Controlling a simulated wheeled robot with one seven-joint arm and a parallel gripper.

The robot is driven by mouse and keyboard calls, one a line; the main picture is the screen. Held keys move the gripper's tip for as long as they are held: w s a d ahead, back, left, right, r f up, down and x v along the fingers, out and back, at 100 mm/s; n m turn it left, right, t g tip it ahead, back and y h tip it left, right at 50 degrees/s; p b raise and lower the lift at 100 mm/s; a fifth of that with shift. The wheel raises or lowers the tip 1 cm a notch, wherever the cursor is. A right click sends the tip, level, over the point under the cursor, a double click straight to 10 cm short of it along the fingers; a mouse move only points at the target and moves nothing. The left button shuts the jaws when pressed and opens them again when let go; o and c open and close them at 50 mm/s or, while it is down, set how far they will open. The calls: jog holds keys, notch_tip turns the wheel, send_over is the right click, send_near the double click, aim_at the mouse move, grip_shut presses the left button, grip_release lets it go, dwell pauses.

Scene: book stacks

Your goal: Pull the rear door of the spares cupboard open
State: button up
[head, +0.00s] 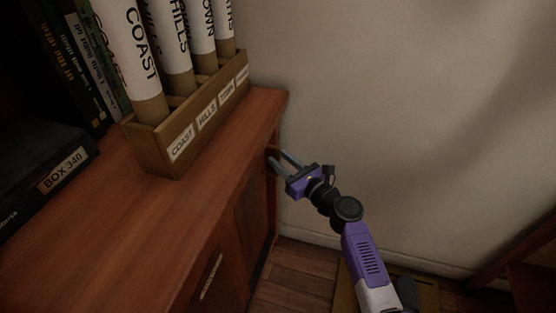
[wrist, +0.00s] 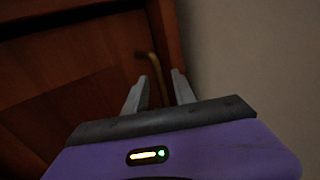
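The spares cupboard (head: 130,220) is reddish-brown wood, with its doors on the side facing right. Its rear door (head: 258,208) is at the far end, partly in shadow, and looks shut. In the wrist view the rear door (wrist: 75,65) fills the left and carries a curved brass handle (wrist: 153,66). My gripper (head: 278,160) is at the cupboard's far end, just below the top's edge. In the wrist view its two fingers (wrist: 158,92) are apart, with the handle's lower end seen between them. I cannot tell whether they touch it.
The nearer door has a pale handle (head: 212,276). On top stand a wooden rack (head: 160,150) of labelled rolls, a dark box (head: 45,175) and books (head: 85,65). A plain wall (head: 400,100) is close behind my gripper. A wooden item (head: 530,260) stands at lower right.

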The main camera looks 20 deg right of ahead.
jog(key=shift+x, duration=0.95)
jog(key=shift+c, duration=0.4)
grip_shut()
dwell(0.4)
